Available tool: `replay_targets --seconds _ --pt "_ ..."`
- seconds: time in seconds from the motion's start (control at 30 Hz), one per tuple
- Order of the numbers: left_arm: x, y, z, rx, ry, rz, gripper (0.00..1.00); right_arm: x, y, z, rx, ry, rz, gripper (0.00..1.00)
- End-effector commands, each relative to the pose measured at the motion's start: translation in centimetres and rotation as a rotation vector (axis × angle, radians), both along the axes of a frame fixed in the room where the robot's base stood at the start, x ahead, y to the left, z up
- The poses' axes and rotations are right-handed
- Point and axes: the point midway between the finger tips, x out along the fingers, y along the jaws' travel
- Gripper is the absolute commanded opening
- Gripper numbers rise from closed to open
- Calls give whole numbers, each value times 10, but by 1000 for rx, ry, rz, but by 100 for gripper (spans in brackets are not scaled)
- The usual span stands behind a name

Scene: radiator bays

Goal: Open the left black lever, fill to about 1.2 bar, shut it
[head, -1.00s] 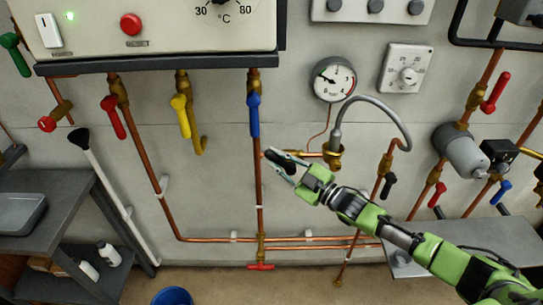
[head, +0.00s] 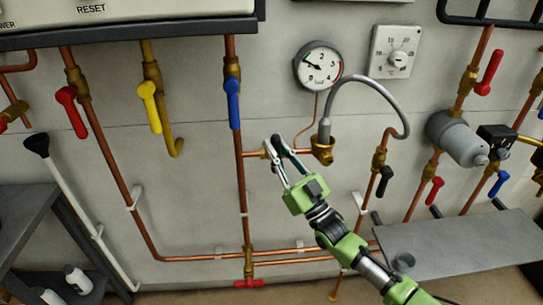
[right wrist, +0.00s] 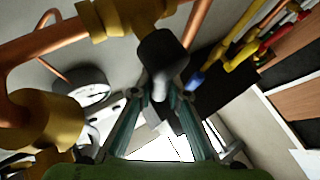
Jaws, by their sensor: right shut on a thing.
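The left black lever (right wrist: 163,58) shows in the right wrist view as a dark rounded grip below a brass valve body (right wrist: 120,15). My right gripper (head: 276,150) is shut on this lever, and its fingers hide most of it in the head view. In the right wrist view the fingertips (right wrist: 160,92) meet at its lower end. The round pressure gauge (head: 319,66) hangs above and to the right of the gripper. Its dark needle points to the upper left; the exact reading is too small to tell. My left gripper is not in view.
A grey flexible hose (head: 365,82) arches from a brass fitting (head: 323,148) right of my gripper to a copper pipe. A second black lever (head: 385,181) hangs there. Blue (head: 233,104), yellow (head: 150,106) and red (head: 71,110) levers hang to the left. A grey shelf (head: 460,245) is at lower right.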

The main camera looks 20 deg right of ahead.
Motion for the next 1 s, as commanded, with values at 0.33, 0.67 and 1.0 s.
replay_targets --seconds 0.33,0.67,1.0 --pt "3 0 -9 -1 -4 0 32 -1 -4 -1 62 -15 -1 0" --pt "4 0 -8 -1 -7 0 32 -1 -4 0 65 -16 0 0" --pt "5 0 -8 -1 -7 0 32 -1 -4 0 63 -17 0 33"
